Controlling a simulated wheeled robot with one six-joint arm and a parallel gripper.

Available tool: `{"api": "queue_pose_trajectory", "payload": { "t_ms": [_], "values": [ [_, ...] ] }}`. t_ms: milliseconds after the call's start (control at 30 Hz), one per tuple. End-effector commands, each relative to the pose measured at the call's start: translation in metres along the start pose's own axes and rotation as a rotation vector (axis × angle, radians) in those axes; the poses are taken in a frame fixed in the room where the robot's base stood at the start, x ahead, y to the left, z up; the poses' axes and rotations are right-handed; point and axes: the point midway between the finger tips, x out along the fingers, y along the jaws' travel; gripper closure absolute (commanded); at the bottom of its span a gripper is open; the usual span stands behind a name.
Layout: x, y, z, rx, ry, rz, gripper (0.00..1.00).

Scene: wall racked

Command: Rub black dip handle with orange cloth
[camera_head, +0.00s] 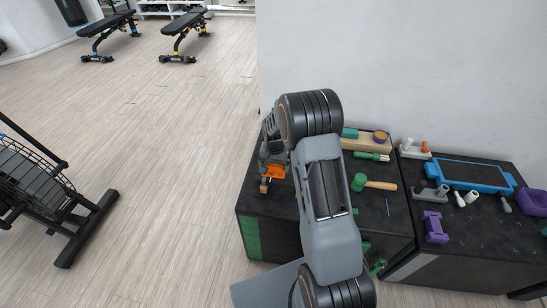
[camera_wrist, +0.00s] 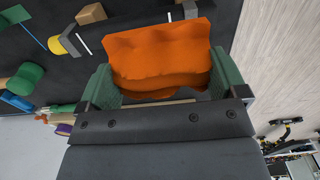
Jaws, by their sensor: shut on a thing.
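The orange cloth (camera_wrist: 160,52) is bunched between the green finger pads of my gripper (camera_wrist: 165,84) in the wrist view. My gripper (camera_head: 272,160) is shut on it, and the orange cloth (camera_head: 275,172) hangs at the left end of the dark bench top in the head view. A dark cylinder with a yellow end (camera_wrist: 64,43) lies beside the cloth in the wrist view, apart from it. I cannot tell whether this is the black dip handle. My arm covers part of the bench in the head view.
A green mallet (camera_head: 375,185) lies right of my arm. A blue-framed tray (camera_head: 470,177) and a purple handle-like piece (camera_head: 434,227) are on the right bench. A wooden block (camera_wrist: 91,13) is near the cloth.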

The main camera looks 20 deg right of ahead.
Motion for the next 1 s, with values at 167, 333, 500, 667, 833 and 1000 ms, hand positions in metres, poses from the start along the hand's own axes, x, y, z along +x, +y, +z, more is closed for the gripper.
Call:
{"api": "queue_pose_trajectory", "payload": {
  "t_ms": [167,333,500,667,833,1000],
  "values": [
    [-0.02,-0.001,0.001,-0.002,0.0,0.0,0.31],
    [-0.028,-0.002,0.001,-0.004,-0.001,0.0,0.31],
    [-0.028,-0.002,0.001,-0.004,-0.001,0.0,0.31],
    [-0.028,-0.002,0.001,-0.004,0.0,0.0,0.31],
    [-0.028,-0.002,0.001,-0.005,0.0,0.0,0.31],
    [-0.014,-0.007,0.024,-0.119,-0.004,0.002,0.31]
  ]
}}
